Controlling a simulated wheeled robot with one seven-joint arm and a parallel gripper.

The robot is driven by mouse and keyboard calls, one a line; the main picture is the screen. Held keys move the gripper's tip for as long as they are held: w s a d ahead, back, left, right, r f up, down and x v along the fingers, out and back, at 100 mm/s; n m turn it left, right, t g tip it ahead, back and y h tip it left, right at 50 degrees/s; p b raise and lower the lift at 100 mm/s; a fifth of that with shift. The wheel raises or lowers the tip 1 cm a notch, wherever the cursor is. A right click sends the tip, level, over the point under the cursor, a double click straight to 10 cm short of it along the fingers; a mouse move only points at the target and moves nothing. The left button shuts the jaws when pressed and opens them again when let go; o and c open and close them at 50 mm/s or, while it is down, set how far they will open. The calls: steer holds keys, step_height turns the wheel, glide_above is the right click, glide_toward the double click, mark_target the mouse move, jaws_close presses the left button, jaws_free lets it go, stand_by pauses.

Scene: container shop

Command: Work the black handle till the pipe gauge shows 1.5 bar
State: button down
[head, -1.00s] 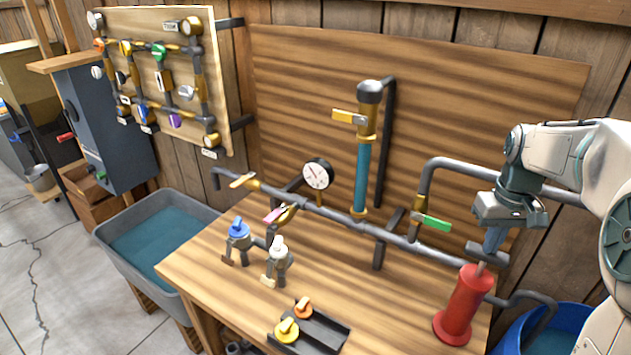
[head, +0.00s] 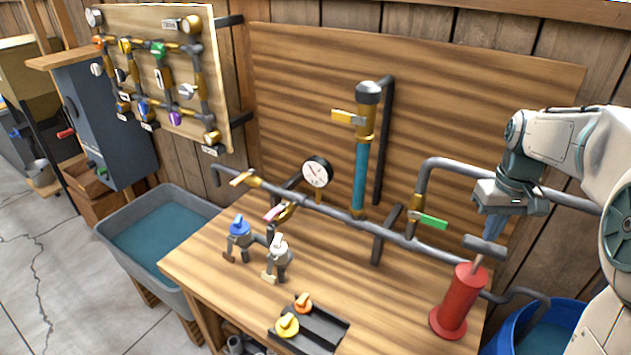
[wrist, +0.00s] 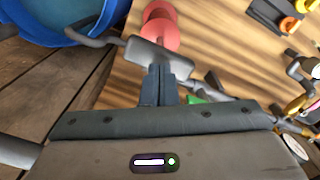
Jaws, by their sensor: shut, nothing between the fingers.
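The black handle (head: 485,248) is a dark crossbar on a rod at the top of the red hand pump (head: 458,300), near the bench's right front edge. The rod shows only a short length above the pump body. My gripper (head: 491,236) is shut and empty, pointing down just above the handle. In the wrist view, the closed fingers (wrist: 158,85) stand by the middle of the handle (wrist: 160,52); I cannot tell whether they touch. The round white pipe gauge (head: 317,172) sits on the pipe at centre; its needle is too small to read exactly.
The pipe carries a green lever (head: 433,222), a pink lever (head: 273,213) and a tan lever (head: 242,179). A blue tub (head: 515,325) stands right of the pump. A grey water trough (head: 205,257) is at left. The bench (head: 375,285) before the pipe is partly clear.

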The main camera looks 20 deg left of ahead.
mark_target(486, 245)
steer(key=shift+f, duration=0.1)
stand_by(0.6)
steer(key=shift+f+b, duration=2.1)
steer(key=shift+f, duration=0.85)
step_height(486, 245, up, 6)
steer(key=p, duration=0.5)
steer(key=shift+r, duration=0.1)
steer(key=s+m+t, duration=0.3)
steer(key=s, duration=2)
steer(key=shift+m+t, duration=0.4)
steer(key=shift+d+r, duration=0.1)
